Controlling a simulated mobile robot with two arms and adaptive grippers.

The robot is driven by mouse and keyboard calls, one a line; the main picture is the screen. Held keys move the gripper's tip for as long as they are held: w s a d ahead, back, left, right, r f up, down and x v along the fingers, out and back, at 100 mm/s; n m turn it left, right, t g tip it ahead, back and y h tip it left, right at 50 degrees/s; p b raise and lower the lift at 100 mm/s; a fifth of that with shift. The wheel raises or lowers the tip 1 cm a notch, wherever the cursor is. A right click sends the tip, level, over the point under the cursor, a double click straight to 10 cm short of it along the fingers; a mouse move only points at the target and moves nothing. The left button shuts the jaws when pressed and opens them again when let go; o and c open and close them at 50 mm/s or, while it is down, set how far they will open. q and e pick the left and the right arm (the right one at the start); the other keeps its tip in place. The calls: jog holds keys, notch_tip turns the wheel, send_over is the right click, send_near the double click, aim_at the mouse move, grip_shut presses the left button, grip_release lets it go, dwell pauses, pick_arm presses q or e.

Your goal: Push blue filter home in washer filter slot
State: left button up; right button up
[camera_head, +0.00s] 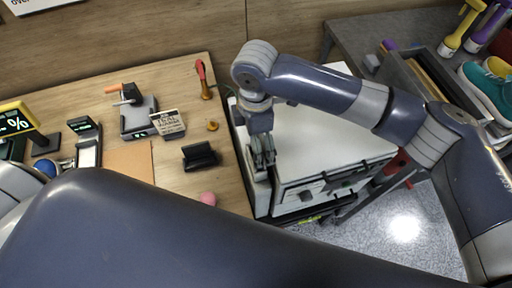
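The washer appears to be the white box-shaped machine (325,140) right of the wooden table, its top facing me and its front panel (335,188) facing the lower edge of the picture. The panel carries dark fittings; I cannot tell which is the filter slot. I cannot make out the blue filter. My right gripper (263,165) points down at the machine's left side, near its front left corner. Its fingertips are small and partly hidden, so I cannot tell whether it is open or holds anything. My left arm crosses the foreground; its gripper is not in view.
The wooden table (185,185) holds a black block (200,156), a small sign (168,124), a scale-like device (138,118) and a pink ball (207,198). A grey shelf with sneakers (488,92) and bottles stands at the right. Speckled floor (400,235) lies below the machine.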

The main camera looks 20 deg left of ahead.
notch_tip(320, 180, up, 5)
jog(key=shift+r, duration=0.2)
